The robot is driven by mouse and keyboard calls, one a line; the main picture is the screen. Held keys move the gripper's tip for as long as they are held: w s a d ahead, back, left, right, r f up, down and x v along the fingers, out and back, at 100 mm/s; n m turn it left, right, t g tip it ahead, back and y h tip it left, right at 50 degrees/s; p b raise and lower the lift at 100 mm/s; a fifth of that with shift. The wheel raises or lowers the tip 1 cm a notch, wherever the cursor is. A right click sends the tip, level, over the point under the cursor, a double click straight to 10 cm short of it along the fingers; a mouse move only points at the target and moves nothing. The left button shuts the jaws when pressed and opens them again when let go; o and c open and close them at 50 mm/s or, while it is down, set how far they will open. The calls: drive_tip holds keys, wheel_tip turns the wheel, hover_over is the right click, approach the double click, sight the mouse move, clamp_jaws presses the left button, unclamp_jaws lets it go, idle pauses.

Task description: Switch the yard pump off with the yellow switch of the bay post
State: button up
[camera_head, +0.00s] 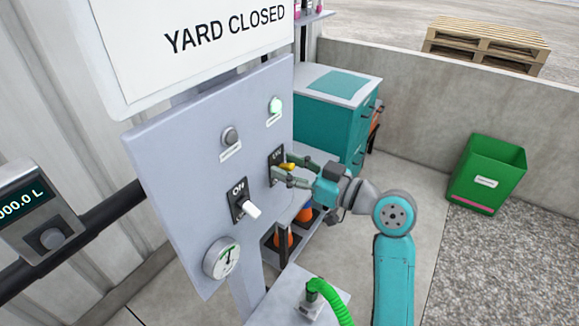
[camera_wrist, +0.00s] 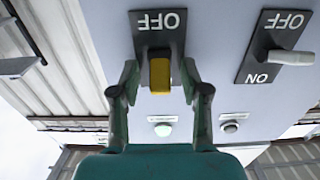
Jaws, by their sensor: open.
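The yellow switch (camera_wrist: 160,74) sits on a dark plate on the grey bay post panel (camera_head: 190,160). In the head view the yellow switch (camera_head: 287,166) is partly covered by my fingers. My gripper (camera_head: 285,170) is open at the panel. In the wrist view my gripper (camera_wrist: 160,80) has one finger on each side of the yellow lever, with slight gaps. An upside-down OFF label shows clear above the lever in that view. Its ON label is hidden there. The lamp (camera_head: 275,106) above this switch glows green.
A white switch (camera_head: 250,209) with an ON label is left of the yellow one. An unlit grey lamp (camera_head: 230,137) is above it, and a gauge (camera_head: 222,258) below. A green hose (camera_head: 332,298), teal cabinet (camera_head: 325,120) and green bin (camera_head: 486,172) stand nearby.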

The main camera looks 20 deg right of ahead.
clamp_jaws()
